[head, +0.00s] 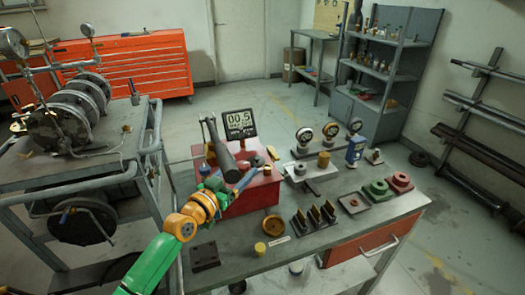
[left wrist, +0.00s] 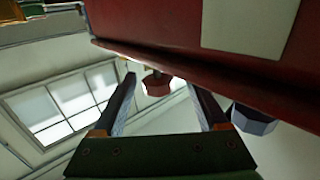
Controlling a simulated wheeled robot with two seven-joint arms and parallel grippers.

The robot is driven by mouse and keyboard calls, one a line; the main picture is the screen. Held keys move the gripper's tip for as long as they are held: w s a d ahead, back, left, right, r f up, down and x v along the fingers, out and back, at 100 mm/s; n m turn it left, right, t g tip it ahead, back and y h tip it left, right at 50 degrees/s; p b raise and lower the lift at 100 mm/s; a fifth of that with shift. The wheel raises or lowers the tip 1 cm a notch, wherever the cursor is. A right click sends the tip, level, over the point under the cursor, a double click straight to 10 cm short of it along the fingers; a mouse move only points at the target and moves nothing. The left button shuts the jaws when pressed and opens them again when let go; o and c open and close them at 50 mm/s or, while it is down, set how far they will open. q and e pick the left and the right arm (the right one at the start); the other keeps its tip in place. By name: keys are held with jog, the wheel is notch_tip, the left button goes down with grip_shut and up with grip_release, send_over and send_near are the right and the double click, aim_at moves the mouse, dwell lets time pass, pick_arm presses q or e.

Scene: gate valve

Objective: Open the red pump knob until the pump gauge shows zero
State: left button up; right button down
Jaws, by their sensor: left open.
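The pump is a red box (head: 262,196) on the grey workbench, with a dark handle (head: 221,148) rising above it. The pump gauge (head: 239,123) is a dark display behind the box and appears to read 00.5. My left gripper (head: 226,180) is at the front left of the box, open. In the left wrist view the red knob (left wrist: 156,84) shows between my left fingertips (left wrist: 160,82), with a gap on either side. I cannot tell whether it lies between the fingers or just beyond them. In the head view my gripper hides the knob. My right gripper is out of view.
A blue knob (left wrist: 253,119) sits under the box edge, right of my fingers. Dial gauges (head: 305,136), a black rack (head: 315,216) and flanges (head: 399,182) stand to the right on the bench. A cart with cylinders (head: 75,110) stands at left.

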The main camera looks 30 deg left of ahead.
aim_at(245, 161)
pick_arm(q)
jog(key=shift+w+r, duration=0.15)
jog(key=shift+w, duration=0.25)
jog(key=shift+w+d+r+b, duration=0.15)
jog(key=shift+w+r+b, duration=0.2)
jog(key=shift+r, duration=0.2)
jog(key=w, duration=0.3)
jog(key=shift+w+f, duration=0.15)
jog(key=shift+f, duration=0.25)
jog(key=shift+s+r, duration=0.15)
jog(key=shift+s, duration=0.05)
grip_shut()
jog(key=y+p, duration=0.1)
jog(key=p, duration=0.1)
jog(key=n+y+p, duration=0.1)
jog(key=p, duration=0.2)
jog(key=r+n+y+p, duration=0.1)
jog(key=p, duration=0.1)
jog(key=shift+a+r+y, duration=0.1)
jog(key=shift+a+y, duration=0.2)
jog(key=shift+y, duration=0.1)
jog(key=shift+f+n+y+p, duration=0.2)
jog(key=shift+n+y+p, duration=0.1)
jog(key=shift+n+p, duration=0.15)
jog(key=shift+f, duration=0.2)
jog(key=shift+a+f, duration=0.1)
jog(key=shift+f, duration=0.05)
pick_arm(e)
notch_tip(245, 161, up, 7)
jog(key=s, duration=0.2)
